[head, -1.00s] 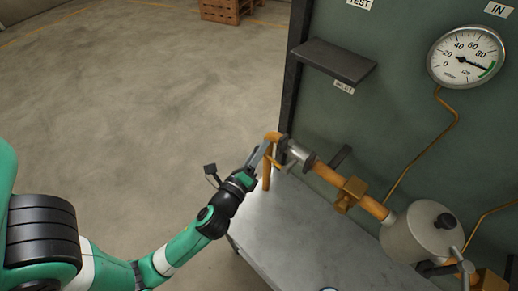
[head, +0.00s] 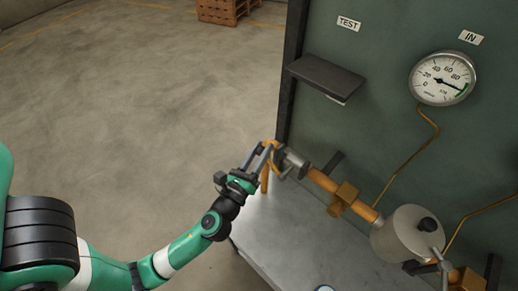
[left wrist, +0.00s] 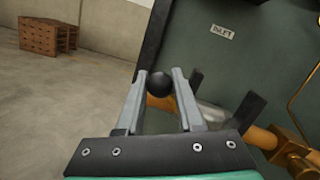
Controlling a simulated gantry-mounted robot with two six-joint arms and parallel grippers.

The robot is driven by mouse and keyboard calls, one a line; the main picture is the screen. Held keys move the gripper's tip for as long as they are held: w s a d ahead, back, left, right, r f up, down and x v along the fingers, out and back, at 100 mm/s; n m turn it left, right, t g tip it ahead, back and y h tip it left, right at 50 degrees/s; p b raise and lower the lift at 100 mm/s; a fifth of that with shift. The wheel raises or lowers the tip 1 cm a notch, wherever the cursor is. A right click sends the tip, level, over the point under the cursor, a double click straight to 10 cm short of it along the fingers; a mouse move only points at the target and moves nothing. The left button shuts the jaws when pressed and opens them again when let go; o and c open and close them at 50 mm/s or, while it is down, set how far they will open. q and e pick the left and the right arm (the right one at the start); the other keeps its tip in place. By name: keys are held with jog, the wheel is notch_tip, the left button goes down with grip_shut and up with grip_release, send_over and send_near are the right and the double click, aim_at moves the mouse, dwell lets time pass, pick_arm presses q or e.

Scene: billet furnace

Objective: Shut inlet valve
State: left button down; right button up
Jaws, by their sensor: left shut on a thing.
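The inlet valve (head: 292,163) is a grey body on the copper pipe at the panel's left side. In the left wrist view a round black knob (left wrist: 159,84) sits between the two fingertips; I take it to be the end of the valve's handle. My left gripper (head: 269,147) is at the valve's left end, and it also shows in the left wrist view (left wrist: 160,77), its fingers shut on the knob. The rest of the handle is mostly hidden. My right gripper is not in view.
A round gauge (head: 443,78) hangs on the green panel (head: 385,120), with a dark shelf (head: 340,75) to its left. A grey cylindrical filter (head: 405,235) stands on the pipe above the metal bench (head: 285,225). Open floor lies left.

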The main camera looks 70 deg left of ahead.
pick_arm(q)
jog(key=shift+d+r+m, duration=0.15)
jog(key=shift+r+m, duration=0.2)
jog(key=shift+m, duration=0.05)
jog(key=shift+w, duration=0.1)
jog(key=c, duration=0.5)
grip_release()
jog(key=shift+c, duration=0.2)
jog(key=shift+f, duration=0.15)
